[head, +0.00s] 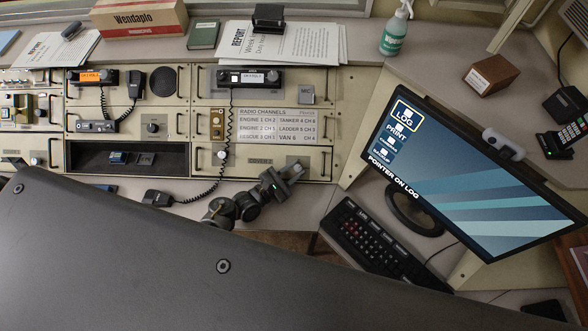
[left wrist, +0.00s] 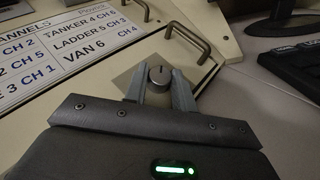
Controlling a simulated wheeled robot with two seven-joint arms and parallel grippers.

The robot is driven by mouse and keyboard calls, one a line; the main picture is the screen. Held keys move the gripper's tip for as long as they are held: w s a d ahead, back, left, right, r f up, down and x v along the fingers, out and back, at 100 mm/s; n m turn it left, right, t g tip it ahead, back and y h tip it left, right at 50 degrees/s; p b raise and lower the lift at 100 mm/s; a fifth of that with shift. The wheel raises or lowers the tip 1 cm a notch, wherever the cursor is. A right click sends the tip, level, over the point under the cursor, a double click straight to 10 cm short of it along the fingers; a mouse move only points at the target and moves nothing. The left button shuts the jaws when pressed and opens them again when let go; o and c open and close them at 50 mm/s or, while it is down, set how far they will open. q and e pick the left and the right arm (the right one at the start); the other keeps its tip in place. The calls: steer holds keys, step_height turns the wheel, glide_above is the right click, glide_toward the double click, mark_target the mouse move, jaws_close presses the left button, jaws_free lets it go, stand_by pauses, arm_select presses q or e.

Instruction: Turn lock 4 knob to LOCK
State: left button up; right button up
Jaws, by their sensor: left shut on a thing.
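In the left wrist view a round grey knob (left wrist: 160,76) stands on a square metal plate (left wrist: 126,82) on the beige console panel. A short dark mark shows on its top face, but I cannot read any LOCK lettering. My left gripper (left wrist: 160,88) has one finger on each side of the knob and is shut on it. In the head view my left gripper (head: 288,170) reaches the lower right end of the console panel and mostly hides this knob. My right gripper is in neither view.
Panel handles (left wrist: 188,38) stand close to the gripper. Another knob (head: 221,155) sits to the left, with a coiled microphone cord (head: 226,130) beside it. A keyboard (head: 372,238) and a monitor (head: 470,175) stand to the right. My dark body fills the lower left of the head view.

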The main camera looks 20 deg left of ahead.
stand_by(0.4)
arm_select(q)
steer(key=o, duration=1)
steer(key=b+v, duration=0.1)
steer(key=v, duration=0.9)
steer(key=shift+s+a, duration=0.1)
steer(key=shift+s, duration=0.3)
